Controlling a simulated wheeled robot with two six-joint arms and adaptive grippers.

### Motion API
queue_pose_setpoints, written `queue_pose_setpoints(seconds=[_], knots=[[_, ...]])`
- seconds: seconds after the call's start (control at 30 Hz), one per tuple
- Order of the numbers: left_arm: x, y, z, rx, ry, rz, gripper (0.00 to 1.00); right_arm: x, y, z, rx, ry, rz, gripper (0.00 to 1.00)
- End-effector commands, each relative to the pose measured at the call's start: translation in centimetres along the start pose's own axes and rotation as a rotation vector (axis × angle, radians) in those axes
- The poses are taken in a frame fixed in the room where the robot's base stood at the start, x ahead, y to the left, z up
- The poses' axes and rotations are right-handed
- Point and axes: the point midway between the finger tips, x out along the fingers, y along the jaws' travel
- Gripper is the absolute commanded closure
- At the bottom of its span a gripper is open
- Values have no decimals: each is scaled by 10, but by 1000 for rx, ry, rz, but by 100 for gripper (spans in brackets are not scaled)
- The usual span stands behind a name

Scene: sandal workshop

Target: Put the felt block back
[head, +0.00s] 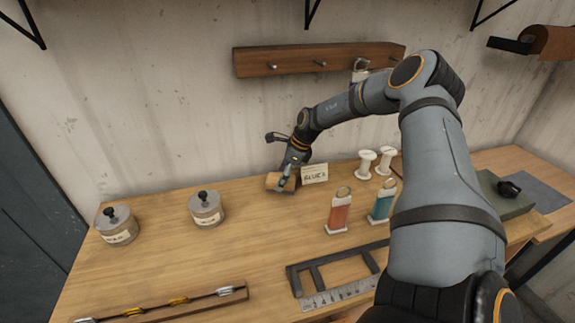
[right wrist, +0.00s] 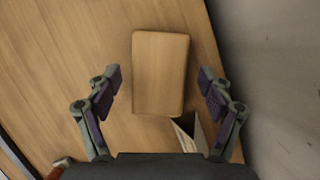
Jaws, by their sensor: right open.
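A tan, wood-coloured block with rounded corners, which looks to be the felt block (head: 273,181), is at the back of the workbench, left of a small lettered card (head: 314,174). My right gripper (head: 285,184) is over the back of the bench at the block, partly covering it. In the right wrist view the block (right wrist: 160,70) shows between the open fingers of my right gripper (right wrist: 160,84), with a gap on each side. The card (right wrist: 189,130) stands just below the block there. My left gripper is not in view.
Two lidded tins (head: 117,226) (head: 206,209) stand on the left. Two bottles (head: 339,211) (head: 382,203) and white spools (head: 366,164) stand right of the card. A metal frame (head: 313,281) and a rack (head: 170,307) lie in front. The bench's middle is clear.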

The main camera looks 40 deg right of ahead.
Motion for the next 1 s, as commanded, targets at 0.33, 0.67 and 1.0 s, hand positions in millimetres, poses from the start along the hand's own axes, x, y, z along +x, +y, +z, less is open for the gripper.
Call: queue_pose_setpoints(seconds=[0.33, 0.67, 1.0], knots=[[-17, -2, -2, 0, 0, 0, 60, -88, 0, 3, 0, -7, -1, 19], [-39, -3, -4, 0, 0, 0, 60, -108, 0, 0, 0, 0, 0, 19], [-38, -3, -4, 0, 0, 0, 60, -108, 0, 0, 0, 0, 0, 19]])
